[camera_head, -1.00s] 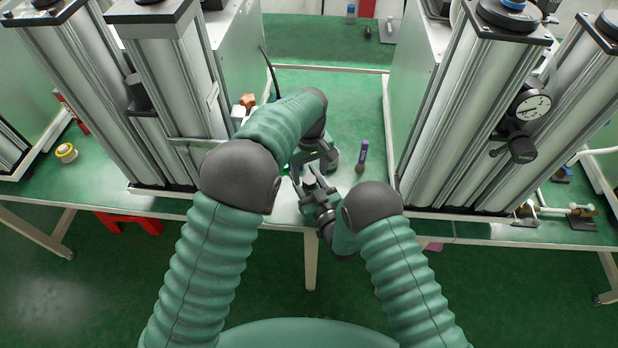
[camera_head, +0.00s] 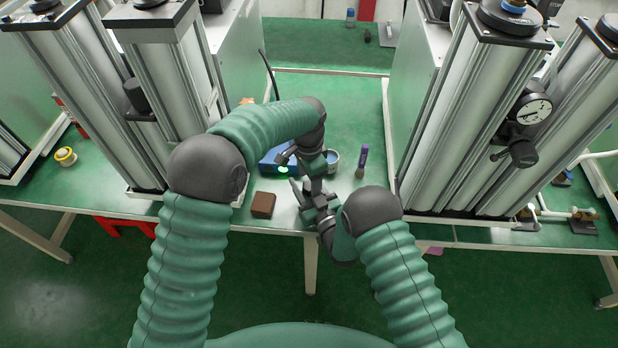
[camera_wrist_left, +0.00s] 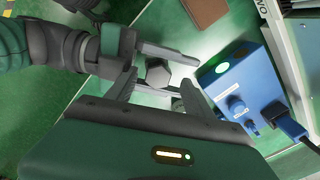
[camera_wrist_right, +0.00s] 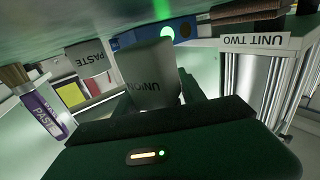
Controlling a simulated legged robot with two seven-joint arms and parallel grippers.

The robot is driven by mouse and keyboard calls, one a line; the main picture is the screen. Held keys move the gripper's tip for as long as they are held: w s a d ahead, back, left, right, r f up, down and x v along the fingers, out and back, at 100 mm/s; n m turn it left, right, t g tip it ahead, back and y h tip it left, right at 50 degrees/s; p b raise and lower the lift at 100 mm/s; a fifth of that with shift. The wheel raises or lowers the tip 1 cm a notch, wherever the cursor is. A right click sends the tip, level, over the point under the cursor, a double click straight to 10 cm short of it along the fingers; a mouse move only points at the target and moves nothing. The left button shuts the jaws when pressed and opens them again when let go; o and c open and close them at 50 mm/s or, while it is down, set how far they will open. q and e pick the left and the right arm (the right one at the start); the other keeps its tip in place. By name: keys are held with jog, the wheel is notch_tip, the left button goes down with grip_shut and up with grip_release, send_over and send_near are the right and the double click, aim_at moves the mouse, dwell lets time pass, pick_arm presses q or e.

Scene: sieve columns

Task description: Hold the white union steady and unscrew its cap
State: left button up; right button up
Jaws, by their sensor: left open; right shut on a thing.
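The white union (camera_wrist_right: 152,75), a pale cylinder marked UNION, stands between the fingers of my right gripper (camera_wrist_right: 155,98) in the right wrist view. My right gripper is shut on it and also shows in the head view (camera_head: 308,192). In the left wrist view the hexagonal cap (camera_wrist_left: 158,73) shows end-on, with the right gripper's fingers on either side. My left gripper (camera_wrist_left: 158,88) is open, its fingertips to either side of the cap and apart from it. In the head view the left gripper (camera_head: 296,160) is close above the right one, and the union is mostly hidden.
A blue box (camera_wrist_left: 238,85) with a green light and knobs stands close by. A brown block (camera_head: 263,205) lies near the table's front edge. Tall metal columns (camera_head: 470,110) flank the workspace.

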aim_at(309, 184)
pick_arm(q)
jog(key=shift+f, duration=1.75)
jog(key=shift+c, duration=0.2)
grip_shut()
jog(key=shift+o, duration=0.3)
grip_release()
